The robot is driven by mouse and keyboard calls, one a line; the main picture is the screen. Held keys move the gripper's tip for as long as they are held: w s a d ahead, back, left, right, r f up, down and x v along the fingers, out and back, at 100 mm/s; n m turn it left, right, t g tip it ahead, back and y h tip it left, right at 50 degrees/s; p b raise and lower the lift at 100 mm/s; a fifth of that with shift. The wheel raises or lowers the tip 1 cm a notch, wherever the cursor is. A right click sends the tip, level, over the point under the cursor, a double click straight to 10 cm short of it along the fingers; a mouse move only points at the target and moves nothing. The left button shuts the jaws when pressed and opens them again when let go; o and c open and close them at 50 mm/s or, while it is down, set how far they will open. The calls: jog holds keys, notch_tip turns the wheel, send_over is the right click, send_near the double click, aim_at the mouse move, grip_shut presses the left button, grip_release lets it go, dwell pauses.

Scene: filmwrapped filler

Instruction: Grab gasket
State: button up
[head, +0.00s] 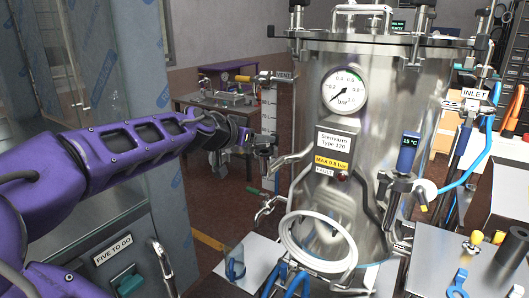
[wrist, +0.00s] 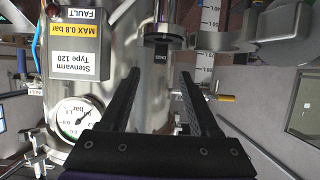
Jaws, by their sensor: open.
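A pale white ring, which looks like the gasket (head: 322,265), is tilted against the lower front of the steel vessel (head: 385,120). Blue-handled parts show just below it, and I cannot tell what it rests on. My gripper (head: 266,147) is left of the vessel, above and to the left of the ring, and apart from it. In the wrist view my gripper (wrist: 159,90) has its two dark fingers spread with nothing between them. The ring does not show in the wrist view.
The vessel carries a round gauge (head: 345,90), a label box (head: 333,148) and several pipes and valves. A sight-glass scale (head: 268,110) stands close to my gripper. A grey cabinet (head: 120,240) is at the left. A steel table (head: 435,262) is at the right.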

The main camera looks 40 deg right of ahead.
jog(key=shift+x, duration=5)
jog(key=shift+w+r, duration=0.1)
jog(key=shift+r, duration=0.05)
grip_shut()
